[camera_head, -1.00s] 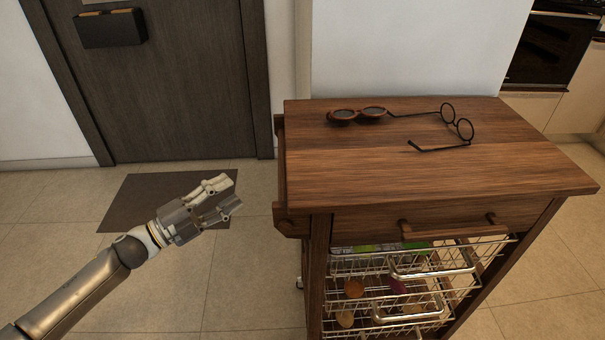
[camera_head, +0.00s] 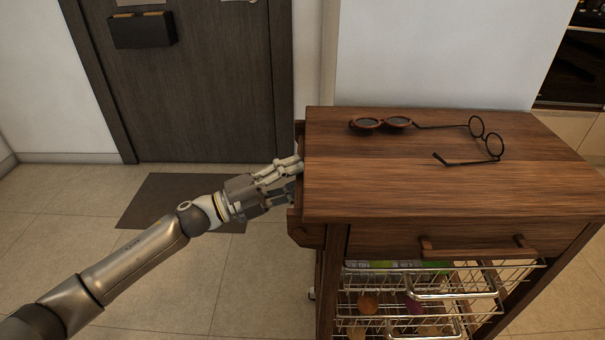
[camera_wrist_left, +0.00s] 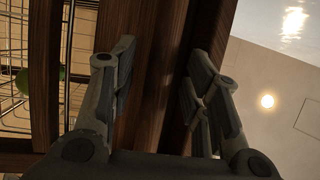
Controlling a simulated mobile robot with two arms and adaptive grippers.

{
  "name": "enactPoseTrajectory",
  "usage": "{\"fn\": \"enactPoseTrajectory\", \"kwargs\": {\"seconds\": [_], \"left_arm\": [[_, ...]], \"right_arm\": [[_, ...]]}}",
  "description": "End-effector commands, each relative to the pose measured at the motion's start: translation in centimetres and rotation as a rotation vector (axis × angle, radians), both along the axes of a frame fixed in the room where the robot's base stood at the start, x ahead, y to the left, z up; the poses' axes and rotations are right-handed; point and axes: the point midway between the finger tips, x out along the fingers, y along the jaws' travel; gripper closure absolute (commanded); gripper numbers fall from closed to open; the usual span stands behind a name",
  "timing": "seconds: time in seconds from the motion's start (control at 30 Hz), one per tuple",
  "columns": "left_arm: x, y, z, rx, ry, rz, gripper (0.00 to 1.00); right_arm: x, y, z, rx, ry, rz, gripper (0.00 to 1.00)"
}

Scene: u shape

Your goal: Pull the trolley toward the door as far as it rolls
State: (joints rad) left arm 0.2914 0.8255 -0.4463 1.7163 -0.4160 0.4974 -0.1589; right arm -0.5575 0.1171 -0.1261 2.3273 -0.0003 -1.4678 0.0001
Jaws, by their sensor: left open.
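The wooden trolley (camera_head: 450,190) stands at the right of the head view, with a side rail (camera_head: 306,232) along its left edge. My left gripper (camera_head: 288,178) is at that left side, its fingertips at the rail. In the left wrist view my open fingers (camera_wrist_left: 160,85) lie on either side of a dark wooden bar (camera_wrist_left: 155,100); I cannot tell whether they touch it. The dark door (camera_head: 205,85) is at the back left. My right gripper is not in view.
A dark mat (camera_head: 165,205) lies before the door. The tiled floor at left is clear.

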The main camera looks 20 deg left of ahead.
Motion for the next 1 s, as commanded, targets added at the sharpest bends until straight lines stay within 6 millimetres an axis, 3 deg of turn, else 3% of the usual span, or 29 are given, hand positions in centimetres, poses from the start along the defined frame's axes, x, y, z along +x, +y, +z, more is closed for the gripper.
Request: {"fn": "enactPoseTrajectory", "kwargs": {"seconds": [0.2,0.53,0.87,1.0], "left_arm": [[1.0,-1.23,0.27,0.0,0.0,0.0,0.57],[1.13,-1.38,0.3,0.001,0.001,0.0,0.57],[1.11,-1.36,0.28,0.001,0.001,0.0,0.99],[1.1,-1.36,0.27,0.0,0.001,0.0,1.0]], "right_arm": [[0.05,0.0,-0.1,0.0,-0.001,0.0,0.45],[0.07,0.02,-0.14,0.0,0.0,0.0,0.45],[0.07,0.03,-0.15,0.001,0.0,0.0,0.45],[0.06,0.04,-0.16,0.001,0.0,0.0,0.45]]}}
